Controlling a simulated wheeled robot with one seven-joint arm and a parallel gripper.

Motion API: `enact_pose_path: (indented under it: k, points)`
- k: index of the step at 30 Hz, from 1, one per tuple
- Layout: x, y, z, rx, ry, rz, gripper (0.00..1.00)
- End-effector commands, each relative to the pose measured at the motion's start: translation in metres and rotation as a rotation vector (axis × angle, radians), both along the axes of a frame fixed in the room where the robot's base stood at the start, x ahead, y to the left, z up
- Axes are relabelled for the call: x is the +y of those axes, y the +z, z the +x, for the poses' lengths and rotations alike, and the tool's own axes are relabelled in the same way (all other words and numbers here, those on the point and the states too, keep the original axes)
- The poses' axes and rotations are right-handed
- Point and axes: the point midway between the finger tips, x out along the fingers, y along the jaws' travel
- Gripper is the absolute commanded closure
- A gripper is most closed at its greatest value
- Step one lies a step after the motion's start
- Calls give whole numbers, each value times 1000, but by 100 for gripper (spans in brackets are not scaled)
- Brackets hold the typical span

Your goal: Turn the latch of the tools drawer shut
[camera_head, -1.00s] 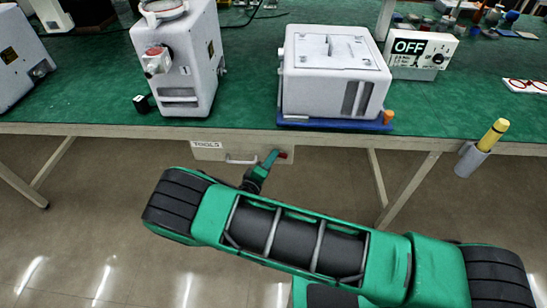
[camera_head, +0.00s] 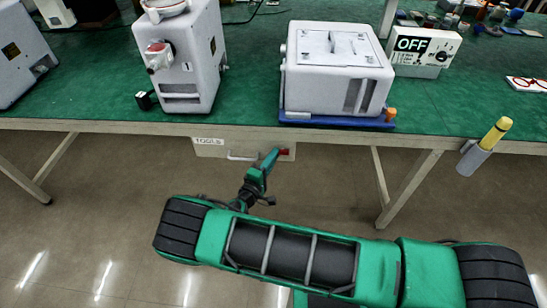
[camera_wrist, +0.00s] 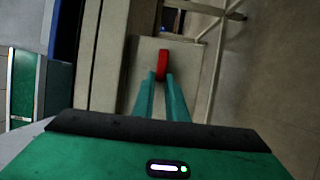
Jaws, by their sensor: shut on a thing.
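The tools drawer (camera_head: 215,150) hangs under the table's front edge, with a "TOOLS" label and a pale bar handle (camera_head: 241,157). Its front looks flush in the head view. The red latch (camera_head: 284,152) is at the drawer's right end. In the wrist view the latch (camera_wrist: 162,64) lies lengthwise along the table edge's direction. My gripper (camera_head: 271,157) reaches the latch from the front left. In the wrist view its two green fingers (camera_wrist: 160,76) are shut on the latch's near end, which is partly hidden between the tips.
The green table (camera_head: 250,100) above carries a white canister pump (camera_head: 180,60), a boxy white unit (camera_head: 335,65) on a blue tray and an OFF sign (camera_head: 423,47). A table leg (camera_head: 408,190) stands right of the drawer.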

Motion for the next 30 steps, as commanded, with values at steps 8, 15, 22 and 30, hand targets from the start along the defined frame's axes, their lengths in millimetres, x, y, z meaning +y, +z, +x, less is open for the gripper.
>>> enact_pose_path:
  k: [8, 15, 22, 30]
  points:
    - [3, -3, -1, 7, 8, 4, 69]
    - [2, -2, -1, 4, 4, 3, 69]
    - [11, -1, -18, 3, 6, 3, 69]
    - [31, -2, -64, 5, 7, 3, 69]
